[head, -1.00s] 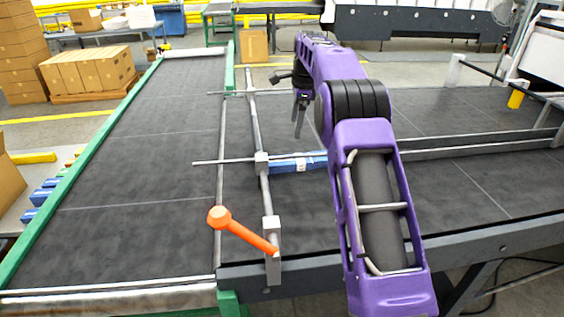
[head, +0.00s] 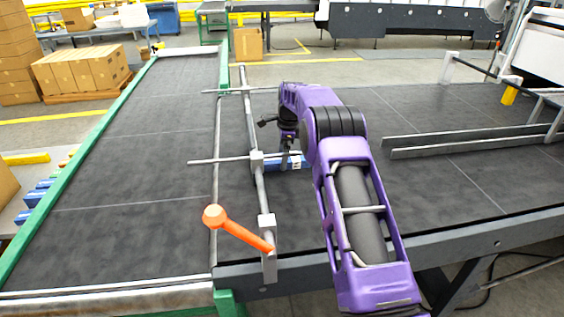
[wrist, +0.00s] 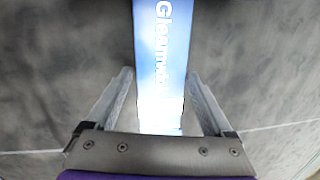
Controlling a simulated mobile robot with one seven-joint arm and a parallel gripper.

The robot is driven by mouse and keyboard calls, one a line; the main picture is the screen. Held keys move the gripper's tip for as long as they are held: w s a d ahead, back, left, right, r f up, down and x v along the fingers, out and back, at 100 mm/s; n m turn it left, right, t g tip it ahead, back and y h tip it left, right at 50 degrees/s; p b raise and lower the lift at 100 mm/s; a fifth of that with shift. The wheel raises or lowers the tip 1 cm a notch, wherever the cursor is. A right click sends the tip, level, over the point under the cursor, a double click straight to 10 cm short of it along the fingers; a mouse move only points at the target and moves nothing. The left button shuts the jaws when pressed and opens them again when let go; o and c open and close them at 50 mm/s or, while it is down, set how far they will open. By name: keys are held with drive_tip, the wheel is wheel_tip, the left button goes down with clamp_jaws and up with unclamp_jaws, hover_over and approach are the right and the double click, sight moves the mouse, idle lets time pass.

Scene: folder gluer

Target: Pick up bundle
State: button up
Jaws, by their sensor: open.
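The bundle (wrist: 160,60) is a blue and white printed carton shape lying on the dark conveyor belt. In the wrist view it runs from the top edge down between my open fingers, with a strip of belt visible on each side. My gripper (wrist: 158,105) is open, one finger on either side of it, and neither finger visibly touches it. In the head view a small blue part of the bundle (head: 291,162) shows beside the metal crossbar, and my gripper (head: 291,160) is over it. My arm hides much of the rest.
A metal crossbar (head: 252,130) with clamps and an orange lever (head: 237,229) stands just left of the bundle. Metal guide rails (head: 470,142) lie to the right. The left belt (head: 130,150) is clear.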

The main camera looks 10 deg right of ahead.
drive_tip(key=shift+f, duration=0.35)
drive_tip(key=c, duration=1.2)
drive_tip(key=shift+o, duration=0.2)
drive_tip(key=shift+r, duration=0.1)
drive_tip(key=shift+r, duration=0.1)
